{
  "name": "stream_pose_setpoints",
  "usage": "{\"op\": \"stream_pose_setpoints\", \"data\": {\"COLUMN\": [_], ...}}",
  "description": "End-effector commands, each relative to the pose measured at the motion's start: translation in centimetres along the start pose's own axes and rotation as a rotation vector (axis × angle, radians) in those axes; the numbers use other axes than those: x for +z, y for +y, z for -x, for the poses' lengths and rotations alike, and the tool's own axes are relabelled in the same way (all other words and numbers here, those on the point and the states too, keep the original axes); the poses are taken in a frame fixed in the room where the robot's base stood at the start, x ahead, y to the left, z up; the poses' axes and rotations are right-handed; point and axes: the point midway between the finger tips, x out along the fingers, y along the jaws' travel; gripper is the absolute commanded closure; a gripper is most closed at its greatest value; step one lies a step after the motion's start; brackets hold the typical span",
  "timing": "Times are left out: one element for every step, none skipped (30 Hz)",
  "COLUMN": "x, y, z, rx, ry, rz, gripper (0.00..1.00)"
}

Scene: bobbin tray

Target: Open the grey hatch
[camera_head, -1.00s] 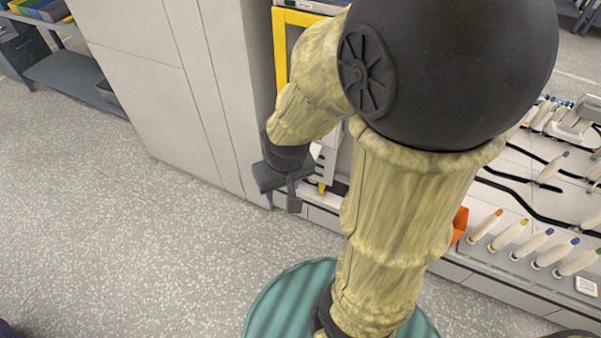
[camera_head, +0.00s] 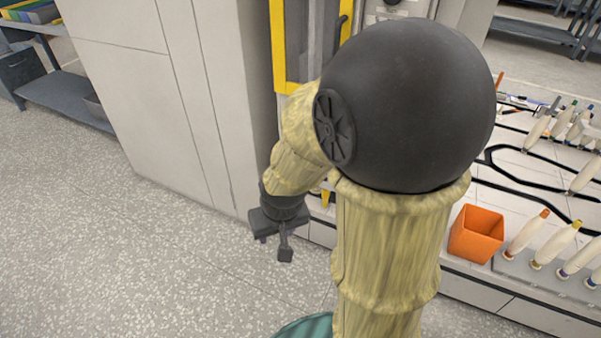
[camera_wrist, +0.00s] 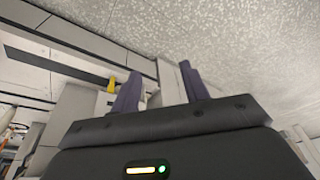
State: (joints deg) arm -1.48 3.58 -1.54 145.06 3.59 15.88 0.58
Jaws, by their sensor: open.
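A tall yellow-framed panel with grey and glassy parts (camera_head: 316,45) stands at the top middle of the head view, with a dark upright handle (camera_head: 343,30) at its right. I cannot tell whether this is the grey hatch; no other clear hatch shows. My gripper (camera_head: 285,243) hangs low in front of the bench, beside the tall cabinet, below and left of the panel, touching nothing visible. In the wrist view its two dark purple fingers (camera_wrist: 160,76) are apart with nothing between them. My arm hides part of the bench and the panel's lower right.
A tall pale cabinet (camera_head: 160,90) stands left of the panel. An orange bin (camera_head: 476,234) and several bobbins (camera_head: 556,244) sit on the white bench at right. A dark shelf (camera_head: 75,95) is at far left. The speckled floor (camera_head: 130,260) is clear.

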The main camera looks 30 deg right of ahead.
Motion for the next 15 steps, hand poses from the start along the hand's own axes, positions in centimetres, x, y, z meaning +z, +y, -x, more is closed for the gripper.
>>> {"op": "stream_pose_setpoints", "data": {"x": [0.1,-0.1,-0.4,-0.7,-1.1,-1.7,-2.4,-3.0,-3.9,-4.5,-5.2,-6.1,-6.7,-7.4,-8.2], "y": [0.0,-0.1,-0.1,-0.2,-0.2,-0.2,-0.2,-0.1,-0.1,0.1,0.2,0.4,0.6,0.9,1.3], "z": [-2.5,-3.3,-4.5,-5.3,-6.3,-7.7,-8.9,-9.7,-10.6,-11.4,-12.1,-13.1,-13.8,-14.5,-15.5], "rx": [-0.003,-0.004,-0.006,-0.007,-0.007,-0.007,-0.006,-0.003,0.003,0.009,0.016,0.028,0.038,0.05,0.069], "ry": [0.007,0.013,0.023,0.032,0.041,0.058,0.074,0.089,0.111,0.127,0.145,0.169,0.188,0.208,0.235], "rz": [-0.015,-0.027,-0.044,-0.061,-0.079,-0.109,-0.136,-0.163,-0.198,-0.223,-0.249,-0.282,-0.309,-0.336,-0.37], "gripper": [0.55,0.55,0.55,0.55,0.55,0.55,0.55,0.55,0.55,0.55,0.55,0.55,0.55,0.55,0.55]}}
